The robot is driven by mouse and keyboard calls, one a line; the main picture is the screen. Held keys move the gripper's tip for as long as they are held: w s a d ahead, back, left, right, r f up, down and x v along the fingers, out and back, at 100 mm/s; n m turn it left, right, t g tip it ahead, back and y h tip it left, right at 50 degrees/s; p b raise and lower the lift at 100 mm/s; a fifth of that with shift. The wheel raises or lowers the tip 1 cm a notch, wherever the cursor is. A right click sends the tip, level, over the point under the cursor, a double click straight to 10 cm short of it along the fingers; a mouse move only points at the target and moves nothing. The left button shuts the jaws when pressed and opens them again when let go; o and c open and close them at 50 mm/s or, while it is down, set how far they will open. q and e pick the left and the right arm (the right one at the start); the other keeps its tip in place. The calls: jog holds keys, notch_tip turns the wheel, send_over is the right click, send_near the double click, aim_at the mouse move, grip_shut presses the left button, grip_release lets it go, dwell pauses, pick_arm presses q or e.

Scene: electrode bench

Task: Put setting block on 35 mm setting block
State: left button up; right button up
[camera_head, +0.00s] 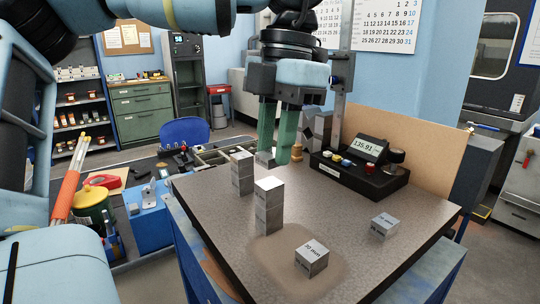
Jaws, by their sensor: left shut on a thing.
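My left gripper (277,155) hangs over the far left part of the grey plate, its green fingers pointing down. It is shut on a small grey metal setting block (265,156), mostly hidden by the fingers. Two upright grey block columns stand left of centre: a nearer, taller one (268,208) and one behind it (241,174), close to the left of the gripper. A block marked 20 mm (312,258) lies at the front, and another block (384,227) lies at the right. I cannot read which is 35 mm. My right gripper is not in view.
A black gauge box with a display (368,150) stands at the back of the grey plate (345,200), beside an upright stand (341,95). A tool tray (205,158) and a blue holder (149,207) lie to the left. The plate's middle is clear.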

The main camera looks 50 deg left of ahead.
aim_at(271, 160)
pick_arm(q)
jog(key=shift+a, duration=0.1)
jog(key=f, duration=0.1)
jog(key=a+f, duration=0.1)
jog(key=f, duration=0.1)
jog(key=shift+w+f, duration=0.2)
jog(key=shift+f, duration=0.1)
jog(key=shift+f, duration=0.2)
jog(key=o, duration=1)
jog(key=shift+r, duration=0.15)
jog(key=r, duration=0.4)
jog(key=w+r, duration=0.1)
jog(key=r, duration=0.3)
jog(key=r+p, duration=0.1)
jog(key=r, duration=0.3)
jog(key=shift+w, duration=0.4)
